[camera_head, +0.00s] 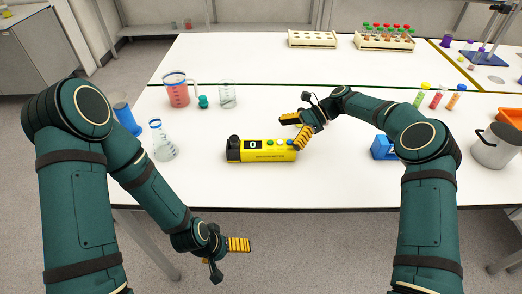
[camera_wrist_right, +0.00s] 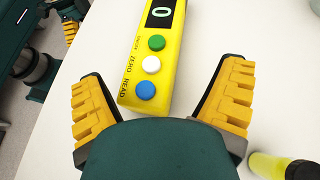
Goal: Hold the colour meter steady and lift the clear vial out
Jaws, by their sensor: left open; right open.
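The colour meter (camera_head: 262,155) is a yellow box lying on the white bench, with a dark display reading 0, a black part at its left end and several buttons. In the right wrist view the meter (camera_wrist_right: 150,60) shows green, white and blue buttons, and its button end lies between my fingers. My right gripper (camera_head: 294,128) is open and empty above the meter's right end; its spread fingers (camera_wrist_right: 158,100) show no contact. My left gripper (camera_head: 238,245) is open and empty, low in front of the bench edge. I cannot make out a clear vial in the meter.
A red-filled jug (camera_head: 178,92), a beaker (camera_head: 227,95) and a flask (camera_head: 161,140) stand left of the meter. A blue block (camera_head: 384,148) and a grey pot (camera_head: 497,147) stand right. A yellow container (camera_wrist_right: 268,166) is near the right finger. Bench behind the meter is mostly clear.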

